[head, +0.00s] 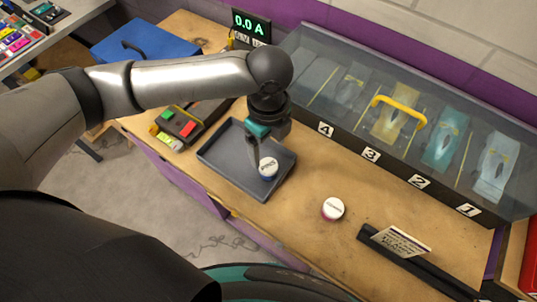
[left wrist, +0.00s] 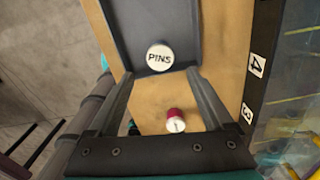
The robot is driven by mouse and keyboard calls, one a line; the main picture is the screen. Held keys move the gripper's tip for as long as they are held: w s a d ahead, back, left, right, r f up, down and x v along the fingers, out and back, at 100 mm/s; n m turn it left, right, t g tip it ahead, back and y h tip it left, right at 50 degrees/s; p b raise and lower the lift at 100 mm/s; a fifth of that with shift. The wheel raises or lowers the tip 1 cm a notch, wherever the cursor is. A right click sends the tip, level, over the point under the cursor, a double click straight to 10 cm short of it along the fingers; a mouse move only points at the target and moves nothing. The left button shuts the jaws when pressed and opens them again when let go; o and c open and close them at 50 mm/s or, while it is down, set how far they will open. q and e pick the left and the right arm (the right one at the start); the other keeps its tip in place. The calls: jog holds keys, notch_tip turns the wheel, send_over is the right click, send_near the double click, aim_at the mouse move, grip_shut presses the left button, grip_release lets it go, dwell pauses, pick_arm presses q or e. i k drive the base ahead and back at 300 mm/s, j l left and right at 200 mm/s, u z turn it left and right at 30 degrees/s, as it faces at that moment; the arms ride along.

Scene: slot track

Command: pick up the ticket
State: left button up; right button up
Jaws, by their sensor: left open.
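The likely ticket (head: 403,241) is a white printed card leaning in a black slotted rail (head: 420,268) at the lower right of the head view. My left gripper (head: 256,172) is far to its left, pointing down over a grey tray (head: 222,155). Its fingers are open in the left wrist view (left wrist: 158,74), with nothing held between them. A white-lidded blue tin (head: 268,168) in the tray is close by the fingertips; its lid reads PINS in the left wrist view (left wrist: 160,57). The ticket does not show in the left wrist view. My right gripper is not in view.
A white-lidded red tin (head: 333,208) stands on the wooden bench (head: 300,222) between tray and rail. A clear-fronted case (head: 400,130) with numbered bays lines the back. A button box (head: 183,124) and blue case (head: 145,45) are at left.

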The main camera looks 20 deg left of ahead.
aim_at(393, 239)
jog(key=z, duration=1.5)
jog(key=k+j+z, duration=0.2)
jog(key=z, duration=0.25)
jog(key=k+j+z, duration=0.1)
jog(key=k+z, duration=0.2)
jog(key=z, duration=0.15)
